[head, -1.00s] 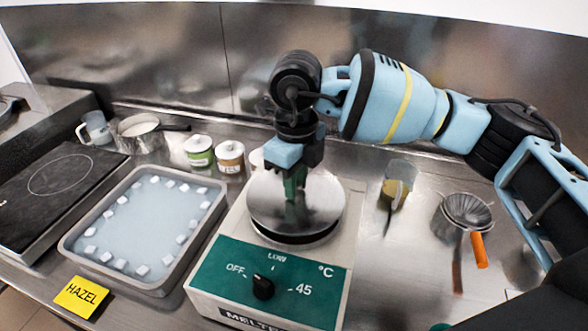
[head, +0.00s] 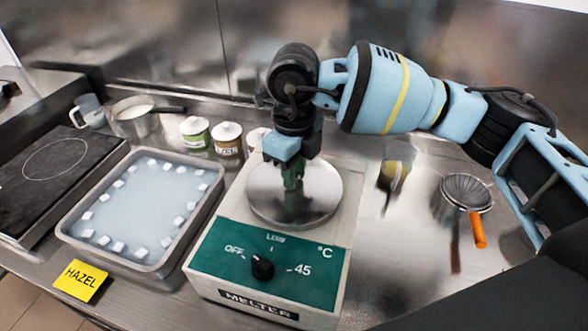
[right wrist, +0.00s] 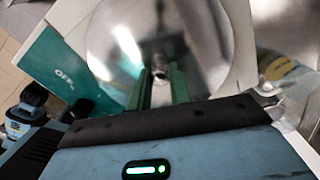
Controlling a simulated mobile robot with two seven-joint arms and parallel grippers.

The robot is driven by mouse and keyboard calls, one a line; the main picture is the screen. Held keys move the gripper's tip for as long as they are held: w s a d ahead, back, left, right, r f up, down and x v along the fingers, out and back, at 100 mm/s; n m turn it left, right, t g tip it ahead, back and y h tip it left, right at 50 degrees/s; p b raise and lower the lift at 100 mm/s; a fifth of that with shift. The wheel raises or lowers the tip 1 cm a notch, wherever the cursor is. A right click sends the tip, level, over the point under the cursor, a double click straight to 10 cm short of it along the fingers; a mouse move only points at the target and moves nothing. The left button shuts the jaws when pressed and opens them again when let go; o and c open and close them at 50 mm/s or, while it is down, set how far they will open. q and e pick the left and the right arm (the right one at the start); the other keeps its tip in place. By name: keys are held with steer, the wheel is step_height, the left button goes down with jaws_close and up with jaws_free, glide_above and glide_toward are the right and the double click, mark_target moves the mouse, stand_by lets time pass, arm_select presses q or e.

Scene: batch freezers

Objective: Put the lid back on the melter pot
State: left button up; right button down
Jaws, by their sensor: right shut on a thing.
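The melter (head: 235,205) is a pale box with a green front panel, a dial and a "MELTER" label. The round steel lid (head: 318,200) lies over the pot's opening on top of it, looking level, with no clear gap at its near edge. The pot itself is hidden under the lid. My right gripper (head: 292,180) points down at the lid's middle, its green fingers shut on the lid's knob. In the right wrist view the fingers (right wrist: 160,82) close around the small metal knob, and the shiny lid (right wrist: 205,40) fills the middle.
Left of the melter stand a tray (head: 165,265) of bluish liquid with white cubes, a yellow HAZEL card (head: 79,281) and a black hob (head: 45,185). Jars (head: 228,140) stand behind. A clear jug (head: 394,172) and an orange-handled strainer (head: 467,192) are on the right.

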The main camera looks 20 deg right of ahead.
arm_select(q)
steer(key=shift+w+a+r, duration=0.15)
steer(key=shift+w+r, duration=0.05)
steer(key=shift+r, duration=0.05)
steer(key=shift+w+r+p, duration=0.2)
steer(key=shift+r+p, duration=0.05)
steer(key=shift+p, duration=0.05)
arm_select(e)
steer(key=shift+r, duration=0.1)
stand_by(0.7)
stand_by(0.6)
arm_select(q)
steer(key=shift+w+r, duration=0.15)
steer(key=shift+r, duration=0.05)
arm_select(e)
steer(key=shift+f, duration=0.2)
stand_by(0.4)
arm_select(q)
steer(key=shift+w+r, duration=0.2)
stand_by(0.5)
